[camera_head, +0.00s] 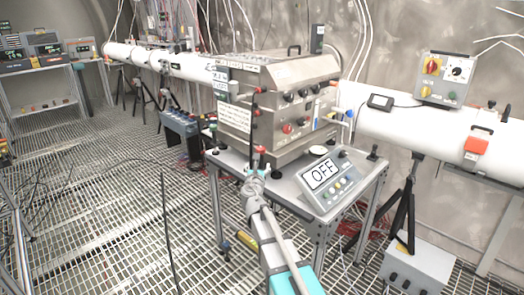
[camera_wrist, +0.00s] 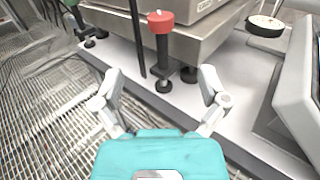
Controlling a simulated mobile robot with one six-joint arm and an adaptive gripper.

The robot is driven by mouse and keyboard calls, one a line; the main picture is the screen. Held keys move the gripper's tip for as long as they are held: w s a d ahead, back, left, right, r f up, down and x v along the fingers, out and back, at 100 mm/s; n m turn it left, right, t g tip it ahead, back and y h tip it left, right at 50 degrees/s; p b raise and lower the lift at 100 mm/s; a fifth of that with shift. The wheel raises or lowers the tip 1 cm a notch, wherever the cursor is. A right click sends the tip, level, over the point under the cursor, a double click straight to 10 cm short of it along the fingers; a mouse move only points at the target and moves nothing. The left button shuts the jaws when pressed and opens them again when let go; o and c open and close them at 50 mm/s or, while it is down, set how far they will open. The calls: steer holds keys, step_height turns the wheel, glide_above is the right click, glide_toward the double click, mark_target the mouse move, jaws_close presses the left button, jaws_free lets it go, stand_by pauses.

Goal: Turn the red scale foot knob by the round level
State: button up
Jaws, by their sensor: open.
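The red knob (camera_wrist: 160,22) tops a dark threaded foot at the near corner of the steel scale platform (camera_wrist: 205,42). In the head view the red knob (camera_head: 261,149) shows just beyond my gripper (camera_head: 256,172). In the wrist view my gripper (camera_wrist: 160,80) is open and empty, with its fingers spread on either side below the knob; I see no contact. The round level (camera_wrist: 265,24), a pale disc with a dark rim, lies to the right of the knob. It also appears in the head view (camera_head: 320,150).
A large steel box (camera_head: 285,100) with knobs stands on the scale. A thin dark rod (camera_wrist: 137,38) stands just left of the knob. The table's front edge (camera_wrist: 262,160) is near my right finger.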

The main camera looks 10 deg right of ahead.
mark_target(260, 151)
steer(key=shift+w, duration=0.1)
steer(key=x, duration=1.3)
steer(key=shift+w+d, duration=0.1)
steer(key=shift+w, duration=0.2)
steer(key=c, duration=1.1)
steer(key=shift+d, duration=0.2)
steer(key=shift+c, duration=0.3)
steer(key=shift+a, duration=0.15)
steer(key=shift+m+h, duration=0.3)
steer(key=shift+h, duration=0.1)
steer(key=shift+h, duration=0.3)
